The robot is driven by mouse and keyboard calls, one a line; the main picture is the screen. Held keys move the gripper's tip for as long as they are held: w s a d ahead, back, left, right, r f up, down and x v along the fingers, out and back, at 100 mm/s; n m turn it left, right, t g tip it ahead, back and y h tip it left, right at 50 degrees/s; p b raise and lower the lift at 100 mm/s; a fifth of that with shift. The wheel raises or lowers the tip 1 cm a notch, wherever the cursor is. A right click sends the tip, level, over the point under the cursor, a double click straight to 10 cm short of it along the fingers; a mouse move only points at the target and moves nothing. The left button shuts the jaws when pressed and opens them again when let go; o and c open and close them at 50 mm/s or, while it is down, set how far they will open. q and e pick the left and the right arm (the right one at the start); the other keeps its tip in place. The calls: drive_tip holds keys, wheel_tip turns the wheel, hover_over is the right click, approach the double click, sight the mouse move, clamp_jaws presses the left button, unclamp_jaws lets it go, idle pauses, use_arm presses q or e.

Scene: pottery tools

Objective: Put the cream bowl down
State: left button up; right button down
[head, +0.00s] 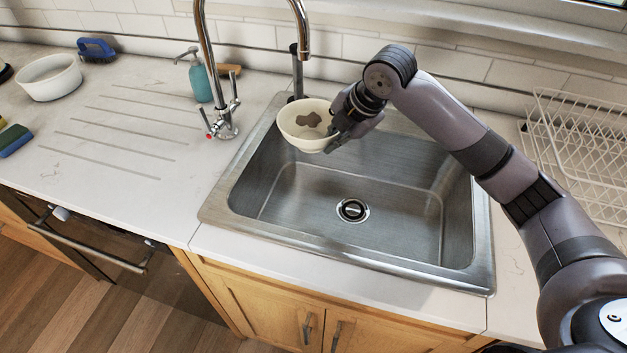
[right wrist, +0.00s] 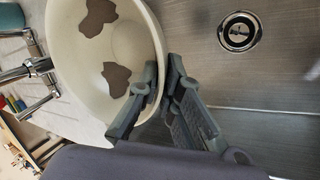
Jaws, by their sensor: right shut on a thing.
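The cream bowl (head: 297,130) has brown patches on its inside. It is held over the left back part of the metal sink (head: 290,205), close to the tap. My right gripper (head: 335,137) is shut on the bowl's right rim. In the right wrist view the bowl (right wrist: 112,50) fills the upper left, and the fingers of my right gripper (right wrist: 160,92) pinch its wall. The bowl is slightly tilted, with its opening up. How far it is above the sink floor is hard to tell. My left gripper is not in view.
The tap (head: 224,115) stands left of the bowl. A teal soap bottle (head: 200,82), a white bowl (head: 49,77), a blue brush (head: 96,48) and a sponge (head: 14,139) are on the left counter. A white wire rack (head: 580,135) is at right. The sink floor around the drain (head: 352,210) is clear.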

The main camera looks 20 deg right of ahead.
drive_tip(key=shift+a+f, duration=0.1)
drive_tip(key=f, duration=1.4)
drive_tip(key=shift+s+a+f+p, duration=0.1)
drive_tip(key=shift+s+f+p, duration=0.05)
drive_tip(key=shift+s+p, duration=0.15)
drive_tip(key=shift+f, duration=0.5)
wheel_tip(320, 180, down, 3)
drive_tip(key=shift+f, duration=0.35)
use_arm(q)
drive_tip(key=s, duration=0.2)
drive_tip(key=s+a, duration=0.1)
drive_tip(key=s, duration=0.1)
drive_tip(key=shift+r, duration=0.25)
use_arm(e)
drive_tip(key=shift+f, duration=0.1)
